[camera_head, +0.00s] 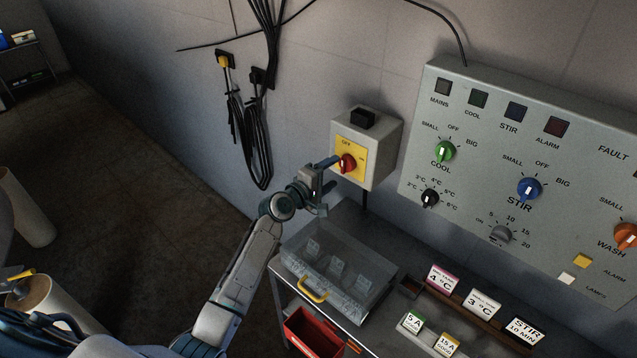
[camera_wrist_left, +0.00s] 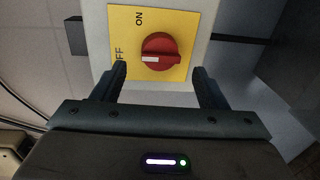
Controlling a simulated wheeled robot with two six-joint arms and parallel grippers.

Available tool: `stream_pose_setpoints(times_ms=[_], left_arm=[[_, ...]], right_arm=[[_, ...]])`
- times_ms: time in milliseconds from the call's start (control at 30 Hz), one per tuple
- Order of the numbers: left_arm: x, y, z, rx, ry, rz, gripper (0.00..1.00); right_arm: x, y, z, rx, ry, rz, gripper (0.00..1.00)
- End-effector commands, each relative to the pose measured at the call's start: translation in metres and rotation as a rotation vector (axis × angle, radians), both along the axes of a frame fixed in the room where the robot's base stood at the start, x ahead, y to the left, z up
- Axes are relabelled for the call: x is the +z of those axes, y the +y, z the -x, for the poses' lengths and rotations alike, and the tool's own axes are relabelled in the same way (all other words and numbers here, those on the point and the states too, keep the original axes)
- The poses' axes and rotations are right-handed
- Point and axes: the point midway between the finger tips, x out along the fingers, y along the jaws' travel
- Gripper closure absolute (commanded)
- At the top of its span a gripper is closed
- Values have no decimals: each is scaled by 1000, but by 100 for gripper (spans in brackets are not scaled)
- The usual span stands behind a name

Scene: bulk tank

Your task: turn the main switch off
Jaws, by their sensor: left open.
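The main switch is a red knob (camera_head: 347,163) on a yellow plate (camera_head: 339,148) on the front of a grey box on the wall. In the left wrist view the red knob (camera_wrist_left: 160,52) has a white mark on its left side, pointing toward the partly hidden OFF lettering; ON stands at the upper left of the plate (camera_wrist_left: 181,20). My left gripper (camera_head: 328,183) is open and empty, close in front of the box. In the left wrist view its two fingers (camera_wrist_left: 160,78) stand apart, with the knob just beyond the gap, apparently untouched. My right gripper is not in view.
A control panel (camera_head: 480,110) with several knobs hangs right of the box. Below, a clear case (camera_head: 335,272) with a yellow handle and several labelled cards (camera_head: 443,279) rest on a bench. A red bin (camera_head: 312,333) sits underneath. Black cables (camera_head: 262,140) hang at left.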

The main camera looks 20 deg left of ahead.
Motion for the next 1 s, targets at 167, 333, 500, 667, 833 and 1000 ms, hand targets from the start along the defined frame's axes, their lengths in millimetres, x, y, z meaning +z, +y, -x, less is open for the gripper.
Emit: stream_pose_setpoints(times_ms=[167,333,500,667,833,1000], left_arm=[[1,12,33,0,0,-3,33],[4,19,51,0,0,-2,33],[5,20,56,0,0,0,33],[6,20,56,0,-1,0,33],[6,20,56,0,-1,0,33],[-4,15,67,-18,15,-53,33]], right_arm=[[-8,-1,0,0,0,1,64],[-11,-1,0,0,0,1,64],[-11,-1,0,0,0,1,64],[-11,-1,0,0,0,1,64],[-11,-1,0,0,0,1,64],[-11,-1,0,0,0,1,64]])
